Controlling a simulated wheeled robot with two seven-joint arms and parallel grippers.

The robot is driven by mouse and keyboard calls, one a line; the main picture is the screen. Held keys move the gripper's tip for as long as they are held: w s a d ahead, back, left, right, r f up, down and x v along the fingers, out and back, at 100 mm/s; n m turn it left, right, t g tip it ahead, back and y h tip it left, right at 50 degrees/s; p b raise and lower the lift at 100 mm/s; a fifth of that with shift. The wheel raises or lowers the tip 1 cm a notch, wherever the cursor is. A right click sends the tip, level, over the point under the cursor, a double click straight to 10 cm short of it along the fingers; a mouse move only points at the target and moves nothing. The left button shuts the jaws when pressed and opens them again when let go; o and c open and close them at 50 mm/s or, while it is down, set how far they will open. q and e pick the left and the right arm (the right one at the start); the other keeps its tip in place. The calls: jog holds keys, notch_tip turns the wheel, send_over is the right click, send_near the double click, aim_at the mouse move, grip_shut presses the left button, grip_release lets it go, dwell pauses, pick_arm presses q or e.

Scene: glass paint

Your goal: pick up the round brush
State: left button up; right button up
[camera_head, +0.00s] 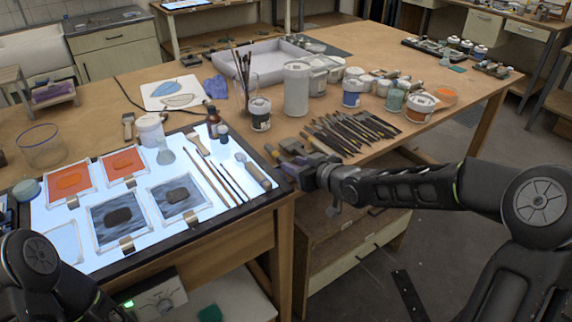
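Several long thin brushes (213,179) lie side by side on the right part of the glowing light table (158,239). I cannot tell from this view which of them is the round brush. A thicker tool with a pale handle (253,172) lies to their right. My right gripper (277,157) is just beyond the light table's right edge, near that thicker tool and apart from the thin brushes. Its fingers are small and dark, and whether they are open is unclear.
A dense row of dark brushes or tools (350,132) lies on the wooden table right of my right gripper. Jars (296,88), a brush-filled glass (243,92) and a white tray (262,60) stand behind. Orange and dark glass panels (122,162) cover the light table's left.

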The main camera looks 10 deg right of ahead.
jog(key=shift+x, duration=1.6)
jog(key=shift+r, duration=0.1)
grip_shut()
